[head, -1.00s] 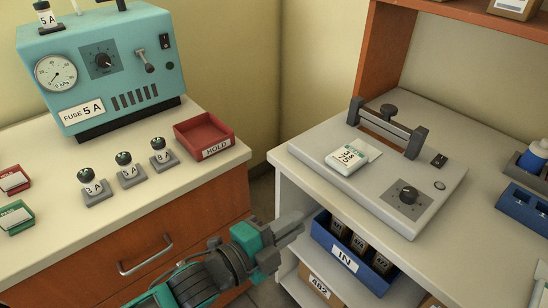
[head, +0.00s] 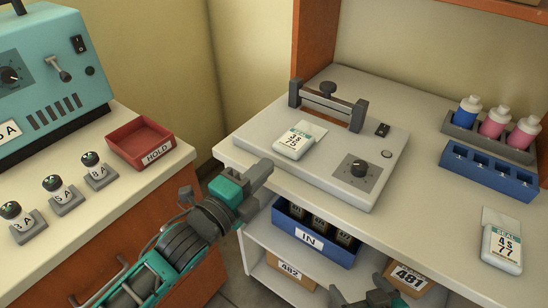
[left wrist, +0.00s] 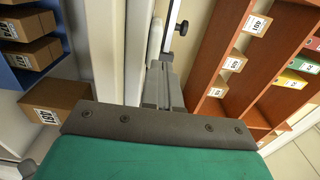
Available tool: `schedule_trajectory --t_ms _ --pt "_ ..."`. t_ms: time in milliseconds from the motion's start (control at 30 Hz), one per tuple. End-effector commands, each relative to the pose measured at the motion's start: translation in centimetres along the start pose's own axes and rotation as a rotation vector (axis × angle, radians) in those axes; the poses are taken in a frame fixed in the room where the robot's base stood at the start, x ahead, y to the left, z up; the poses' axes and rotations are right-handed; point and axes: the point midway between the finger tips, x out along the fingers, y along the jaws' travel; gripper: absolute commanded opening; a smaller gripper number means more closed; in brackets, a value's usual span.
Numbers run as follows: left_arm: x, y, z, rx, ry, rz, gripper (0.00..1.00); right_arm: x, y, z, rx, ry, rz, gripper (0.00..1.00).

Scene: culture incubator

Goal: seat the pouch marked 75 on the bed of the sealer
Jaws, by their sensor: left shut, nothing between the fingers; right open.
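The pouch marked 75 (head: 294,144) is white with a dark green label band. It lies flat on the left part of the grey sealer (head: 330,180), in front of the raised sealing bar (head: 330,104). I cannot tell whether its far edge touches the bar. My left gripper (head: 262,172) is shut and empty, in front of the sealer's front left edge and apart from the pouch. In the left wrist view its fingers (left wrist: 158,88) are together with nothing between them. My right gripper (head: 368,298) is open at the bottom edge, partly cut off.
A second pouch, marked 77 (head: 502,248), lies on the counter at right. A blue rack (head: 490,172) and a bottle holder (head: 478,136) stand behind it. Below are a blue IN bin (head: 310,243) and boxes. A red HOLD tray (head: 140,143) sits on the left counter.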

Motion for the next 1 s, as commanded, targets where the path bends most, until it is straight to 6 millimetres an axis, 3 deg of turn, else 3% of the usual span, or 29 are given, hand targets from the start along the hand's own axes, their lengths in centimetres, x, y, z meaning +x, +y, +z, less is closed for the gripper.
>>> schedule_trajectory --t_ms 100,233,733,1000 --pt "2.1 -0.1 0.0 -0.001 0.0 -0.002 0.0 0.1 0.0 0.1 0.0 -0.001 -0.001 0.95" --pt "3.6 0.0 0.0 -0.002 0.0 0.0 0.0 0.1 -0.1 0.1 0.001 0.0 -0.002 0.95" --pt "4.5 0.0 0.0 -0.001 0.0 0.001 0.0 0.1 -0.3 -0.4 0.001 0.009 -0.008 0.95" --pt "7.3 0.0 0.0 -0.001 0.001 0.0 0.0 0.3 -0.3 -0.2 0.001 0.007 -0.008 0.95"
